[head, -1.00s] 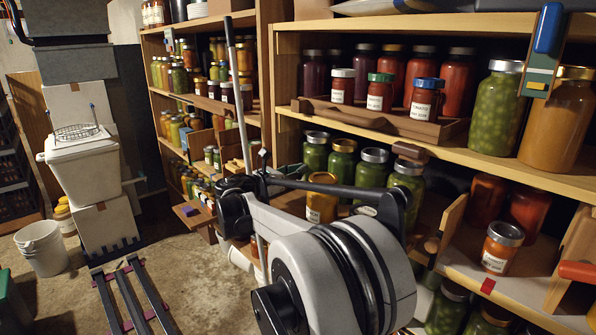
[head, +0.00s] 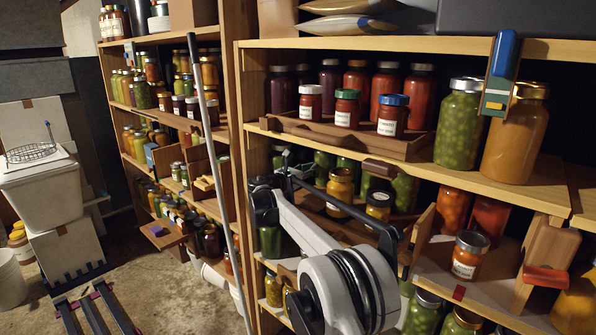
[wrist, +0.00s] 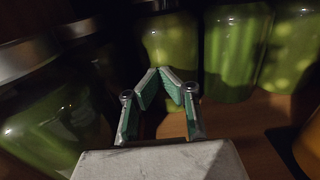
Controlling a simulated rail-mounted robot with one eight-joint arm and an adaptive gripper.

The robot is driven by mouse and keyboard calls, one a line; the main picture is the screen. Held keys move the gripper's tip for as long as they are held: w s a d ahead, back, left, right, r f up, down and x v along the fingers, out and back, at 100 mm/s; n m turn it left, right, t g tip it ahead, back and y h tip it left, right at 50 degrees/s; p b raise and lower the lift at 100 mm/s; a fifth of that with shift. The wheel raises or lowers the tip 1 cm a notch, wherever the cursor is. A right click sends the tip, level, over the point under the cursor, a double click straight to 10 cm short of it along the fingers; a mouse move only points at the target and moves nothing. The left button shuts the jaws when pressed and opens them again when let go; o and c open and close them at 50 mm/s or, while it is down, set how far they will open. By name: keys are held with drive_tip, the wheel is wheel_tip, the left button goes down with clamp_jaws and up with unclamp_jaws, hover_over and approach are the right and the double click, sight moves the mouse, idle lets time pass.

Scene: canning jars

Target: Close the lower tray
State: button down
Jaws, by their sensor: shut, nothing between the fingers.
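The lower tray (head: 345,233) is on the middle shelf, a wooden tray partly hidden by my arm. A labelled amber jar (head: 340,190) and a dark-lidded amber jar (head: 378,206) stand at it. Its handle and front edge are hard to make out. My gripper (wrist: 165,77) is shut and empty in the wrist view, its green-padded fingertips meeting in front of a green jar (wrist: 171,47). Brown wood lies below the fingers. I cannot tell whether they touch anything. In the head view my arm hides the fingertips.
The upper tray (head: 335,138) holds several jars on the shelf above, its brown handle (head: 379,168) overhanging. A small labelled jar (head: 469,254) stands to the right. Large green jars (wrist: 237,52) crowd the gripper. A pale pole (head: 212,150) stands left of my arm.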

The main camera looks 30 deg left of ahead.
drive_tip(key=shift+w+d, duration=0.15)
drive_tip(key=shift+w, duration=0.5)
drive_tip(key=shift+s, duration=0.1)
drive_tip(key=p+v, duration=0.1)
drive_tip(key=v, duration=1.3)
